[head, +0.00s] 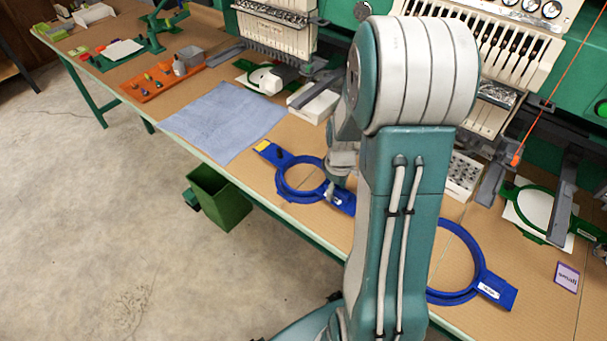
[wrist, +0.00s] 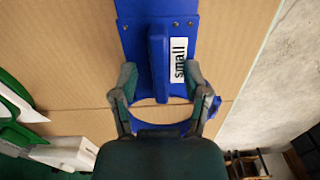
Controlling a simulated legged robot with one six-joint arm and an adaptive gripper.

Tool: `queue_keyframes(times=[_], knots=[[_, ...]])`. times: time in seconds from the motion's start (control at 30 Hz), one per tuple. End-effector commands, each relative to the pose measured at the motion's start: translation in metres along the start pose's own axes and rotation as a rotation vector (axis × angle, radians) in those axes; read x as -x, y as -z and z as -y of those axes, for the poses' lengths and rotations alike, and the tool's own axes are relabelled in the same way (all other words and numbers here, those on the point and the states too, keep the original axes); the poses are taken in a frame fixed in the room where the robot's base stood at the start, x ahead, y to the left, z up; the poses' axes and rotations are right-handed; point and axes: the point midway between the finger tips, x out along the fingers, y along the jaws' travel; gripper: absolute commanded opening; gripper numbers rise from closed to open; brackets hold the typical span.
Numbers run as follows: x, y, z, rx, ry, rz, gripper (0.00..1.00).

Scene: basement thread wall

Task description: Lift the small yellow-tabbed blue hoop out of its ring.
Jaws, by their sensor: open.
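The small blue hoop (head: 279,182) lies flat on the brown table in the head view, left of my arm. Its yellow tab (head: 262,146) is at the far left end, and a label plate is at the near right end. In the wrist view its blue plate (wrist: 134,28) carries a white "small" label and a raised blue bar (wrist: 157,55). My gripper (wrist: 158,78) is open over that plate, one finger on each side of the bar with gaps between. I cannot tell its exact height or where hoop and outer ring part.
A larger blue hoop (head: 478,262) lies right of my arm. A blue cloth (head: 225,122), an orange tool tray (head: 165,80) and a green hoop (head: 530,215) are also on the table. Embroidery machines (head: 278,25) line the back. A green bin (head: 218,198) stands below the front edge.

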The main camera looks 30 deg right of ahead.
Motion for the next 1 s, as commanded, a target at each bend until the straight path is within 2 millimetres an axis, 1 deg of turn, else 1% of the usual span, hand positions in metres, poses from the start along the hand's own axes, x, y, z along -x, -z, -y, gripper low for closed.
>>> queue_keyframes(times=[0.07, 0.1, 0.17, 0.2, 0.23, 0.57, 1.0], knots=[[0.0, 0.0, 0.0, 0.0, 0.0, 0.0, 0.6], [0.0, 0.0, 0.0, 0.0, 0.0, 0.0, 0.56], [0.0, 0.0, 0.0, 0.0, 0.0, 0.0, 0.29], [0.0, 0.0, 0.0, 0.0, 0.0, 0.0, 0.11], [0.0, 0.0, 0.0, 0.0, 0.0, 0.0, 0.0], [0.002, 0.0, 0.0, 0.0, -0.001, -0.001, 0.0], [0.013, 0.0, 0.0, 0.0, -0.001, -0.001, 0.0]])
